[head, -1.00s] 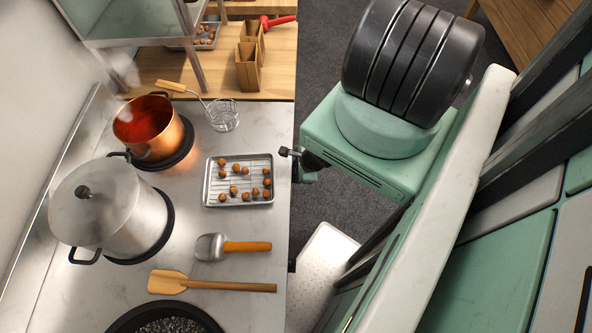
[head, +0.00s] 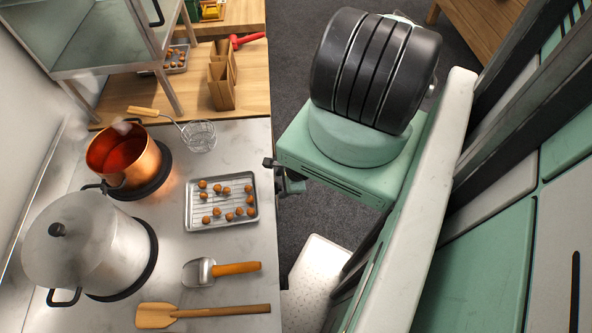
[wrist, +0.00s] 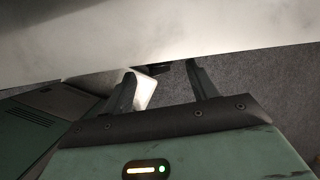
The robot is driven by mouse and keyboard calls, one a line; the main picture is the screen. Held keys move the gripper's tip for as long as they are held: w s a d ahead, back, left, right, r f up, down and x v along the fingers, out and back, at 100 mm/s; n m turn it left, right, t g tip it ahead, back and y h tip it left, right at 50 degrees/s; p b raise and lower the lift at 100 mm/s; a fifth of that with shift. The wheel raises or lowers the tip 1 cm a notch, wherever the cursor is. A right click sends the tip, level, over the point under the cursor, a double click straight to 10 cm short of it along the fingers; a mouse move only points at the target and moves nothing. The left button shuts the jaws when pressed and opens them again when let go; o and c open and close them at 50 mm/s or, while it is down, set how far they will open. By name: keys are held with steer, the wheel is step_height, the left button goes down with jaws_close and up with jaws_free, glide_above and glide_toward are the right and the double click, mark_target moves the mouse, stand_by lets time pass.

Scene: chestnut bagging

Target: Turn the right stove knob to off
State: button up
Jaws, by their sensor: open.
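The stove's front edge runs across the top of the wrist view as a pale band (wrist: 150,35). A small dark shape (wrist: 162,67) sits just under that edge, between my fingers in the picture; it may be a knob, but I cannot make out its setting. My gripper (wrist: 165,84) is open and empty, its two dark fingers apart and pointing toward the edge. In the head view a small dark part (head: 270,163) shows at the counter's right edge; I cannot tell whether it is a knob or my gripper. The knob fronts are hidden.
A copper pot (head: 108,150) with a red glow and a lidded steel pot (head: 105,258) stand on burners. Grey floor is clear beyond.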

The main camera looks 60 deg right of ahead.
steer(key=p+v, duration=0.5)
steer(key=v, duration=0.9)
steer(key=g+y+b, duration=0.3)
steer(key=b, duration=0.9)
glide_toward(278, 186)
steer(key=shift+m, duration=0.4)
steer(key=x, duration=1)
steer(key=shift+d+f+p, duration=0.1)
steer(key=shift+d+p, duration=0.2)
steer(key=shift+d, duration=0.05)
steer(key=shift+c, duration=0.4)
steer(key=c, duration=0.9)
